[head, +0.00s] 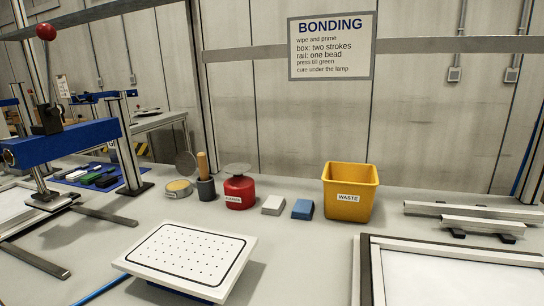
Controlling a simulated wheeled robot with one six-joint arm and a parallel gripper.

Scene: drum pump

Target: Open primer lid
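A low round tin (178,188) with a yellowish band stands on the bench, left of centre; I take it for the primer, but no label on it is readable. A round grey disc (186,163) stands upright at its back right edge and looks like its lid, raised. Whether the two are joined is too small to tell. A red can (239,190) with a wide grey disc on top stands further right; the small label on its front is not clearly readable. My gripper is not in view.
A dark cup (206,190) with a wooden-handled tool stands between tin and red can. Right are a white block (273,205), a blue block (303,209) and a yellow waste bin (350,192). A dotted white plate (188,257) lies in front. A blue press (65,146) stands left.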

